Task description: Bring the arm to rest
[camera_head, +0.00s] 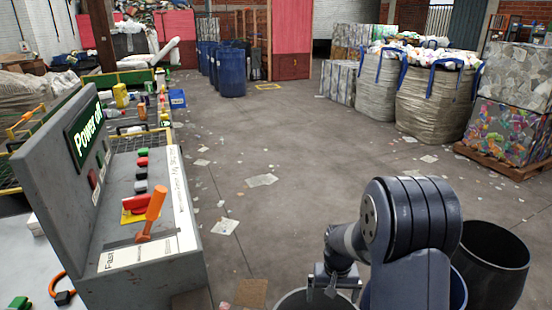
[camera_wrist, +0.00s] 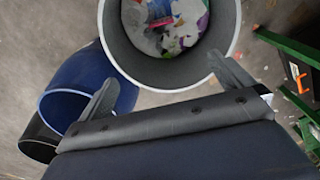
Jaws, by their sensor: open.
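My gripper (camera_head: 334,283) hangs low at the bottom right of the middle in the head view, over the rim of a grey bin (camera_head: 296,298). My arm is bent and folded down above the bins. In the wrist view the two fingers of my gripper (camera_wrist: 163,68) are spread wide apart with nothing between them. The grey bin (camera_wrist: 232,35) lies just beyond them, with mixed scraps inside it.
A blue bin (camera_wrist: 68,90) and a black bin (camera_wrist: 38,140) stand beside the grey one; the black bin (camera_head: 497,262) also shows right of my arm. A control panel (camera_head: 150,190) with an orange lever stands left. The middle floor is mostly open, with scattered litter.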

